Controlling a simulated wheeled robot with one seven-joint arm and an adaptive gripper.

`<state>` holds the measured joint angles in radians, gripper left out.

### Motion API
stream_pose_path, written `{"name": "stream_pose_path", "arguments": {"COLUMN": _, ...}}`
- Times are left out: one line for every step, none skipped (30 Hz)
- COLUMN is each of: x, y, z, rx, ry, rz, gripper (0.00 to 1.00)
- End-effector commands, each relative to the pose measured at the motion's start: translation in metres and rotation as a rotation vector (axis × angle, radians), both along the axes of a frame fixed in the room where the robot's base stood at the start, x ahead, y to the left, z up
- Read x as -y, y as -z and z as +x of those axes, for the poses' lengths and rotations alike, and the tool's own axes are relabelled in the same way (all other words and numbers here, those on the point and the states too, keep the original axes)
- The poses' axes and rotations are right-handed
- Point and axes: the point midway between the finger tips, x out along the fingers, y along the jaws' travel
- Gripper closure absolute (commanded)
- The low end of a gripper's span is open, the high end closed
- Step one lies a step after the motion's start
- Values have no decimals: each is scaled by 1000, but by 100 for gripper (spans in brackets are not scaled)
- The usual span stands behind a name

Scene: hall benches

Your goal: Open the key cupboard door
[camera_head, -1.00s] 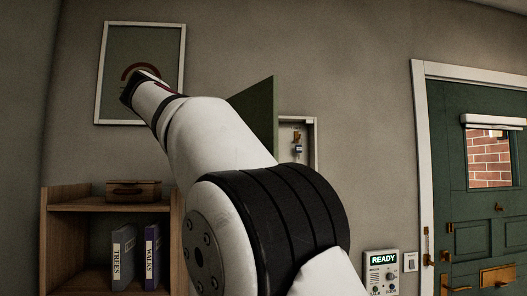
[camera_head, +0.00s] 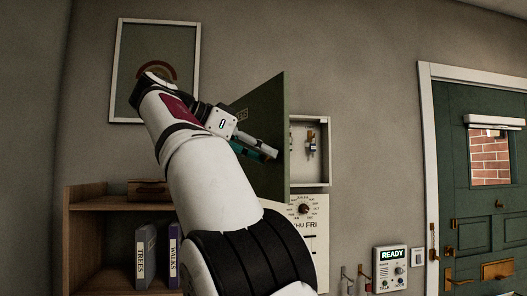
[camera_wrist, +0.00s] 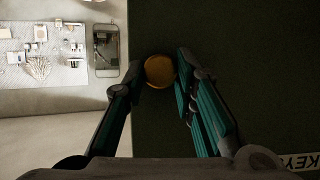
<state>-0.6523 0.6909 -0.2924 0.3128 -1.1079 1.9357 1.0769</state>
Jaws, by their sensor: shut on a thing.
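The key cupboard door (camera_head: 268,128) is a dark green panel, swung out from the wall at a wide angle. Behind it the white cupboard box (camera_head: 322,152) shows its right part, with keys (camera_head: 311,143) hanging inside. In the wrist view the door (camera_wrist: 240,60) fills the right side, with a partly cut-off "KEY" label (camera_wrist: 300,161). A round brass knob (camera_wrist: 159,72) sits between my fingertips. My gripper (camera_wrist: 158,78) is shut on this knob. In the head view my gripper (camera_head: 262,150) is at the door's front face, and the knob is hidden.
A wooden shelf (camera_head: 95,206) with binders stands at the left, below a framed picture (camera_head: 128,60). A dial panel (camera_head: 312,215) hangs under the cupboard. An intercom (camera_head: 390,268) and a green room door (camera_head: 480,190) are at the right. The wrist view shows a pegboard (camera_wrist: 45,75).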

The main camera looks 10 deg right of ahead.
Motion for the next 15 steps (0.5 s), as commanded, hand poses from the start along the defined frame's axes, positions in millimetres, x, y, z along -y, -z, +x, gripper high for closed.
{"name": "stream_pose_path", "arguments": {"x": 0, "y": 1, "z": 0, "rx": -2, "ry": 1, "rz": 0, "gripper": 100}}
{"name": "stream_pose_path", "arguments": {"x": -1, "y": 1, "z": 0, "rx": -2, "ry": 1, "rz": 0, "gripper": 100}}
{"name": "stream_pose_path", "arguments": {"x": -1, "y": 1, "z": 0, "rx": -2, "ry": 1, "rz": 0, "gripper": 100}}
{"name": "stream_pose_path", "arguments": {"x": -1, "y": 1, "z": 0, "rx": -2, "ry": 1, "rz": 0, "gripper": 100}}
{"name": "stream_pose_path", "arguments": {"x": -1, "y": 1, "z": 0, "rx": -2, "ry": 1, "rz": 0, "gripper": 100}}
{"name": "stream_pose_path", "arguments": {"x": -1, "y": 1, "z": 0, "rx": -2, "ry": 1, "rz": 0, "gripper": 100}}
{"name": "stream_pose_path", "arguments": {"x": -1, "y": 1, "z": 0, "rx": -2, "ry": 1, "rz": 0, "gripper": 100}}
{"name": "stream_pose_path", "arguments": {"x": -1, "y": 1, "z": 0, "rx": -2, "ry": 1, "rz": 0, "gripper": 100}}
{"name": "stream_pose_path", "arguments": {"x": -1, "y": 1, "z": 0, "rx": -2, "ry": 1, "rz": 0, "gripper": 100}}
{"name": "stream_pose_path", "arguments": {"x": -1, "y": 1, "z": 0, "rx": -1, "ry": 0, "rz": 1, "gripper": 100}}
{"name": "stream_pose_path", "arguments": {"x": -1, "y": 1, "z": 0, "rx": -1, "ry": 0, "rz": 1, "gripper": 100}}
{"name": "stream_pose_path", "arguments": {"x": 0, "y": 1, "z": 0, "rx": -1, "ry": 0, "rz": 1, "gripper": 70}}
{"name": "stream_pose_path", "arguments": {"x": 0, "y": 1, "z": 0, "rx": -1, "ry": 0, "rz": 1, "gripper": 64}}
{"name": "stream_pose_path", "arguments": {"x": 0, "y": 1, "z": 0, "rx": -1, "ry": 0, "rz": 1, "gripper": 57}}
{"name": "stream_pose_path", "arguments": {"x": 0, "y": 1, "z": 0, "rx": -1, "ry": 0, "rz": 1, "gripper": 55}}
